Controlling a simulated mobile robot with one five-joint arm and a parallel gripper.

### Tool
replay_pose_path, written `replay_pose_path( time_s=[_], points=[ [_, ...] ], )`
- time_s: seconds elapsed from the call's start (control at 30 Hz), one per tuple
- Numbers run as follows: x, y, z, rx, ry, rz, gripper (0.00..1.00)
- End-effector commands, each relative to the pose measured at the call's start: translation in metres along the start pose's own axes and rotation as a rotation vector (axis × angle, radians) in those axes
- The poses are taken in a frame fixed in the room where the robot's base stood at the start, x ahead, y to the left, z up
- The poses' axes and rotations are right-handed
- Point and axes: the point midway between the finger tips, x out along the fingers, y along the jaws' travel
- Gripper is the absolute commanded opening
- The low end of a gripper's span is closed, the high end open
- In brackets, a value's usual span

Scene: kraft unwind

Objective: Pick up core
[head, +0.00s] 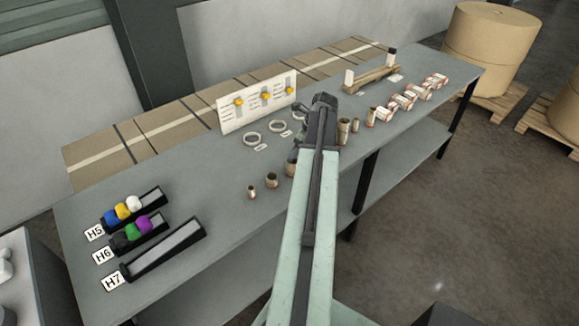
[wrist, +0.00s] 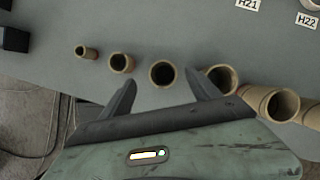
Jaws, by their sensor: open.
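Brown cardboard cores stand on end in a row on the grey workbench (head: 215,195), growing larger to the right. In the wrist view my gripper (wrist: 162,77) is open and empty. A middle-sized core (wrist: 162,86) shows between its fingertips; I cannot tell how high the fingers are above it. A larger core (wrist: 222,91) is just beyond the right finger and partly hidden by it. Two smaller cores (wrist: 122,70) (wrist: 91,54) stand to the left. In the head view my arm hides part of the row; small cores (head: 252,194) (head: 271,183) show left of it.
Larger cores (wrist: 262,98) stand at the right of the wrist view. White rings (head: 252,140) and a white panel with yellow knobs (head: 258,100) are behind. Racks with coloured balls (head: 135,210) are at the left. Red-and-white boxes (head: 402,101) lie at the right.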

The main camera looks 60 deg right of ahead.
Motion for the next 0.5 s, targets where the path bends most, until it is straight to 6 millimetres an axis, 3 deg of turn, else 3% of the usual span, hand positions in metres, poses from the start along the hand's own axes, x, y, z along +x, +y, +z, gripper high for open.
replay_pose_path(
  time_s=[0.17,0.37,0.5],
  points=[
    [0.023,-0.004,-0.010,0.010,0.000,-0.005,0.71],
    [0.025,-0.007,-0.015,0.019,0.000,-0.009,0.71],
    [0.047,-0.008,-0.020,0.021,0.000,-0.009,0.71]
  ],
)
